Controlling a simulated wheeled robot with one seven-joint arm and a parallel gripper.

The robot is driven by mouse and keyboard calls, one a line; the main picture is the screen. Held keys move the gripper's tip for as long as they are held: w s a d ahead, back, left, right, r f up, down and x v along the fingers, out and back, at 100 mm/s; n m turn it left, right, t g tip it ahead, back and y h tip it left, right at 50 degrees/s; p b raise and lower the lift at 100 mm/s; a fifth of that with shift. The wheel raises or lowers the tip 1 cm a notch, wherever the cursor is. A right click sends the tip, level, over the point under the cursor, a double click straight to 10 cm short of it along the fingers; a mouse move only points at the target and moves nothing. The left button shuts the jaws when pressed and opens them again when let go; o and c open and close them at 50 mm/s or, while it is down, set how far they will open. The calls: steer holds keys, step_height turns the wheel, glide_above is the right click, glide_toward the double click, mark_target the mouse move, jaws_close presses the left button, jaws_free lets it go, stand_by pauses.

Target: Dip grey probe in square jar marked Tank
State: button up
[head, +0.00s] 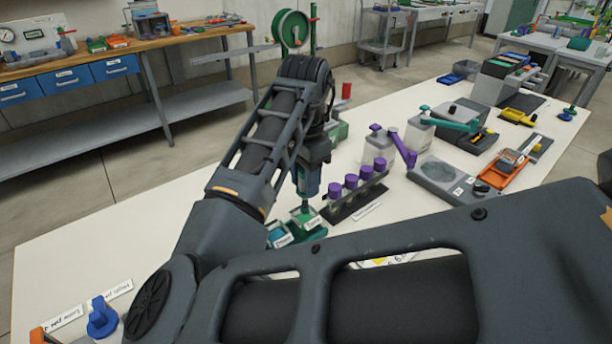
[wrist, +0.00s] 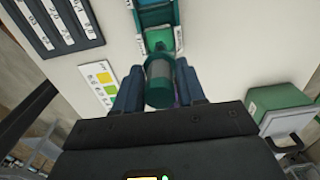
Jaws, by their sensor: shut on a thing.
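My gripper (head: 307,183) points down over the left middle of the white table. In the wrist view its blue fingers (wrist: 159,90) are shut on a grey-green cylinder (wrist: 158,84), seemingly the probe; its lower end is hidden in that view. Two small square jars stand close below it: a green one (head: 308,222) and a teal one (head: 280,236). They also show in the wrist view, green (wrist: 163,40) and teal (wrist: 154,14). Each bears a white label too small to read, so I cannot tell which says Tank. I cannot tell whether the probe's tip is inside the green jar.
A black rack of purple-capped tubes (head: 356,194) stands just right of the jars. Clear bottles (head: 380,148) and a grey plate device (head: 444,176) lie beyond. A green box (wrist: 280,108) is at the wrist view's right.

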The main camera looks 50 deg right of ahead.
mark_target(305, 212)
steer(key=shift+f+b, duration=1.5)
steer(key=shift+f, duration=1.2)
stand_by(0.7)
steer(key=shift+r+p, duration=3.8)
steer(key=shift+r, duration=0.5)
steer(key=shift+s, duration=0.1)
